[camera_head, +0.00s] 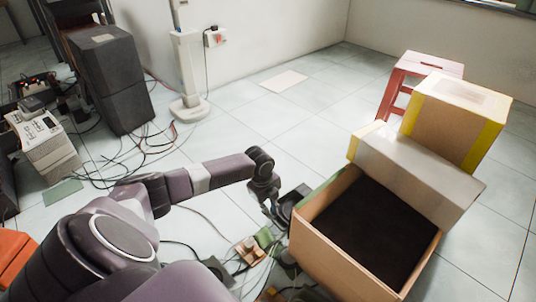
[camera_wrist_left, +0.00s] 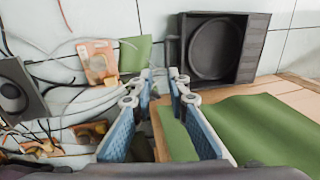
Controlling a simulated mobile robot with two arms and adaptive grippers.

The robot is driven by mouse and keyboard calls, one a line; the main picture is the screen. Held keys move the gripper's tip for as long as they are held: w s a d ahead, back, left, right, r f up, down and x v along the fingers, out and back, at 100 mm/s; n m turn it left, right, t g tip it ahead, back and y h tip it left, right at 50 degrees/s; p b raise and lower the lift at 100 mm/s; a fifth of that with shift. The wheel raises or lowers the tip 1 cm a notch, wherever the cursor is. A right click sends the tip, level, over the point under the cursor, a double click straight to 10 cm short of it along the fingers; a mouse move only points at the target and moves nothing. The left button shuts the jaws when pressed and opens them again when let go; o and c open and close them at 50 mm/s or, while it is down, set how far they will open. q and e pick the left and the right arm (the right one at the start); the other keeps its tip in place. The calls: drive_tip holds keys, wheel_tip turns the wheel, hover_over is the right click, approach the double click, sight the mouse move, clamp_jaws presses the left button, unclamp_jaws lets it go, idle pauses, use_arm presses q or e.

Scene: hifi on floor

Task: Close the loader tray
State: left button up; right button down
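A dark square tray-like part with a round recess (camera_wrist_left: 214,48) stands at the top right of the left wrist view. It may be the loader tray, but I cannot tell for sure. In the head view a dark boxy shape (camera_head: 294,203) shows beside the cardboard box, right by my left gripper (camera_head: 275,218). My left gripper, with blue-padded fingers, also shows in the left wrist view (camera_wrist_left: 160,82). Its fingers are apart with nothing between them, short of the dark part. My right gripper is not in view.
An open cardboard box (camera_head: 338,245) with a dark inside stands at the right, with closed boxes (camera_head: 455,118) and a red stool (camera_head: 397,85) behind. Cables and small parts (camera_head: 252,250) litter the floor below the gripper. Dark speakers (camera_head: 118,85) stand at the left.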

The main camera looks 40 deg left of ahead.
use_arm(q)
wheel_tip(320, 180, up, 10)
drive_tip(key=s, duration=0.1)
drive_tip(key=shift+s+a+f, duration=0.15)
drive_tip(key=shift+s+f, duration=0.1)
drive_tip(key=shift+s, duration=0.1)
idle(0.3)
